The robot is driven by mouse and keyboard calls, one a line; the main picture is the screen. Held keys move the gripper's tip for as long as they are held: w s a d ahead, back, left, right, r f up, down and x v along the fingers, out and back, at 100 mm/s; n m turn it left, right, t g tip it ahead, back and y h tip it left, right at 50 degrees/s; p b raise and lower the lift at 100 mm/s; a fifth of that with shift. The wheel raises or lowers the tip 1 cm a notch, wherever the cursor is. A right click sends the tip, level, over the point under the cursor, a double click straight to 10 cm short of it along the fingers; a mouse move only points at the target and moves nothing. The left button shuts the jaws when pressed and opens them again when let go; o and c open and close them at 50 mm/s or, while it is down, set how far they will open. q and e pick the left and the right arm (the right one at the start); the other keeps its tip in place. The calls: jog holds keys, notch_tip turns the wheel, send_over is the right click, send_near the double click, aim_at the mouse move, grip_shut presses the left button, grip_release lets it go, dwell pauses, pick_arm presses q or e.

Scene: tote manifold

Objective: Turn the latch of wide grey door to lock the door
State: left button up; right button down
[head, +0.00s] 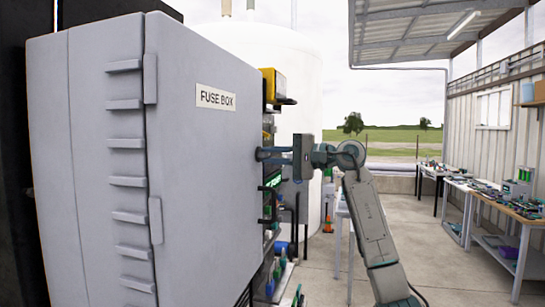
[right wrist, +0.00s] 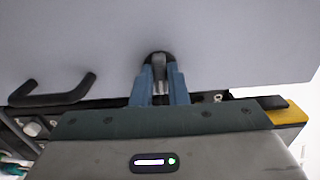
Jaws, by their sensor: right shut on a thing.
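The wide grey door (head: 205,160) carries a FUSE BOX label and fills the left half of the head view. It also spans the top of the right wrist view (right wrist: 230,50). The latch (right wrist: 159,68) is a small grey lever on a dark round base near the door's edge. My right gripper (head: 259,154) reaches the door's right edge from the right. In the right wrist view its blue fingers (right wrist: 160,90) are shut on the latch. In the head view the door hides the latch. My left gripper is not in view.
A black bar handle (right wrist: 55,95) sits on the door beside the latch. A yellow box (head: 272,86) and other equipment show past the door's right edge. A white tank (head: 300,60) stands behind. Workbenches (head: 510,215) line the right wall, with open floor before them.

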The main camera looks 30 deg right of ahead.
jog(key=shift+f, duration=0.1)
dwell(0.4)
jog(key=c, duration=1.4)
grip_release()
jog(key=shift+c, duration=0.2)
jog(key=b+v, duration=0.5)
jog(key=v, duration=0.6)
